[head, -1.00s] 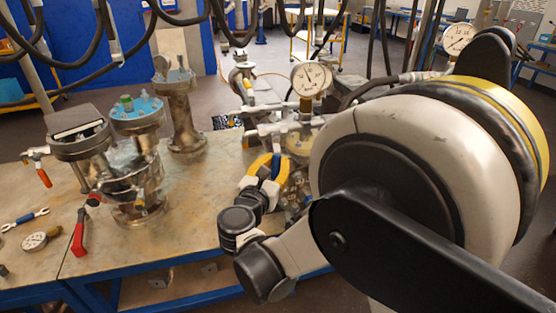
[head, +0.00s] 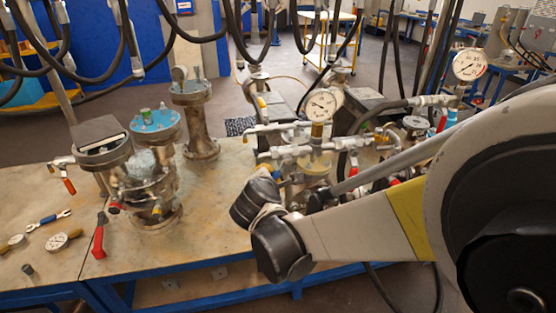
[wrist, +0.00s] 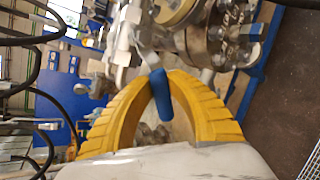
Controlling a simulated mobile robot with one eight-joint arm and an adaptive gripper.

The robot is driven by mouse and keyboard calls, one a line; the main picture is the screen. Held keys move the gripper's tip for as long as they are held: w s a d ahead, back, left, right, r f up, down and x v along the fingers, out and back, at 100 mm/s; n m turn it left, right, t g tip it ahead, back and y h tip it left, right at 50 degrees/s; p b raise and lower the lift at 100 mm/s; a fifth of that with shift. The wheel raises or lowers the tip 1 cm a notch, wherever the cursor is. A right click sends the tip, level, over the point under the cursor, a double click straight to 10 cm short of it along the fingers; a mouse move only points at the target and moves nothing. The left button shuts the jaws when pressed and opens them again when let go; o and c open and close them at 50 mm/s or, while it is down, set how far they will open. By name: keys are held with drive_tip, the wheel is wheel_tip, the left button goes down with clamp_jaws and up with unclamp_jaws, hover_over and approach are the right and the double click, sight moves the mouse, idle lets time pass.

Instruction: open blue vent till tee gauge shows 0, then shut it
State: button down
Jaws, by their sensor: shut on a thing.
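My gripper (wrist: 162,78) has two yellow ribbed fingers, and their tips are closed on the blue vent handle (wrist: 160,104) in the wrist view. The handle hangs between the fingers, beside a metal fitting and the bolted flange (wrist: 210,32). In the head view, my arm's wrist covers the gripper and most of the handle. The tee gauge (head: 322,104) is a white round dial above the metal tee piping (head: 300,150). Its needle is too small to read with certainty.
A second gauge (head: 469,65) stands at the right, with a blue handle (head: 451,118) below it. On the bench (head: 215,225), a blue-topped vessel (head: 156,122), a red-handled tool (head: 100,238) and small loose gauges sit to the left. Black hoses hang overhead.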

drive_tip(key=shift+s+a+r+m+g+y+p, duration=0.1)
drive_tip(key=shift+a+r+m+g+y+p, duration=0.1)
drive_tip(key=shift+r+m+y+p, duration=0.2)
drive_tip(key=shift+a+r+m+g+y+p, duration=0.1)
drive_tip(key=shift+r+m+g+y+p, duration=0.1)
drive_tip(key=shift+r+m+y+p, duration=0.15)
drive_tip(key=shift+a+r+m+g+y+p, duration=0.15)
drive_tip(key=shift+r+m+g+y+p, duration=0.25)
drive_tip(key=shift+r+m+y+p, duration=0.45)
drive_tip(key=shift+r+y, duration=0.1)
drive_tip(key=shift+y, duration=0.3)
drive_tip(key=c, duration=1.3)
unclamp_jaws()
drive_tip(key=shift+s, duration=0.15)
drive_tip(key=v, duration=1.1)
drive_tip(key=shift+s+r, duration=0.25)
drive_tip(key=shift+s, duration=0.05)
